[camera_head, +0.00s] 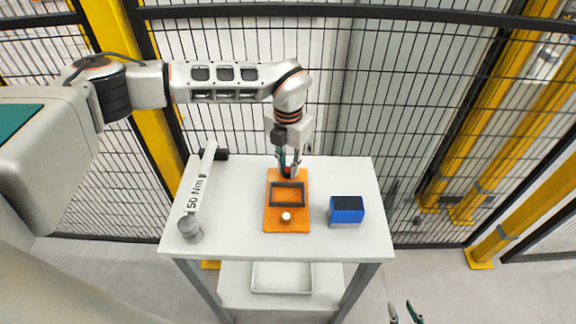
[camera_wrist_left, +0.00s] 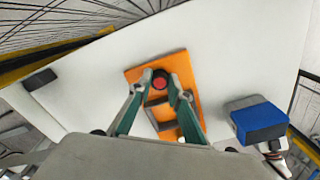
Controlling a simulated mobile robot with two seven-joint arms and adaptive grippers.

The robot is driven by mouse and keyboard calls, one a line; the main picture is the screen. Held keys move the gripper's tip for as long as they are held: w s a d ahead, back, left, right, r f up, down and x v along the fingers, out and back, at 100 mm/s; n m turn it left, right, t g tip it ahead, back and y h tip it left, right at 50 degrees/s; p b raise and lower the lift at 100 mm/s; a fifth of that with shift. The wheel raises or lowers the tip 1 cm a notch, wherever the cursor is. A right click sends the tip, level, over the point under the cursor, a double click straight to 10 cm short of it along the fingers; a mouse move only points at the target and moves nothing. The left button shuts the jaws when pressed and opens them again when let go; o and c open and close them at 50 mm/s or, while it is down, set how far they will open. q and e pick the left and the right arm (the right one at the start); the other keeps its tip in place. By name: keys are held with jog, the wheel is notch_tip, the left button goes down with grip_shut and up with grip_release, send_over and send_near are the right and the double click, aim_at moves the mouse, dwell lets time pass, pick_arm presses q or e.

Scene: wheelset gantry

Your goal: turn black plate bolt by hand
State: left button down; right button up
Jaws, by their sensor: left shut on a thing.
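An orange plate (camera_head: 274,219) lies on the white table, with a dark rectangular frame (camera_head: 288,206) on it. At its far end is a dark round bolt with a red top, clear in the left wrist view (camera_wrist_left: 160,81). My left gripper (camera_head: 289,170) reaches down over that end; in the left wrist view its fingertips (camera_wrist_left: 156,84) are shut on the bolt from both sides. It hides most of the bolt in the head view. A white round knob (camera_head: 286,216) is on the plate's near end. My right gripper (camera_head: 405,312) is empty, its fingers apart, beyond the table's front edge.
A torque wrench marked 50 Nm (camera_head: 197,190) lies at the table's left. A blue-and-grey box (camera_head: 346,210) sits right of the plate. The white table (camera_head: 240,248) has free room between them. A mesh fence stands behind.

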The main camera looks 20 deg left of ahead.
aim_at(288, 170)
pick_arm(q)
jog(key=shift+m, duration=1.2)
jog(key=c, duration=1.9)
grip_release()
notch_tip(288, 170, up, 12)
jog(key=shift+r, duration=0.1)
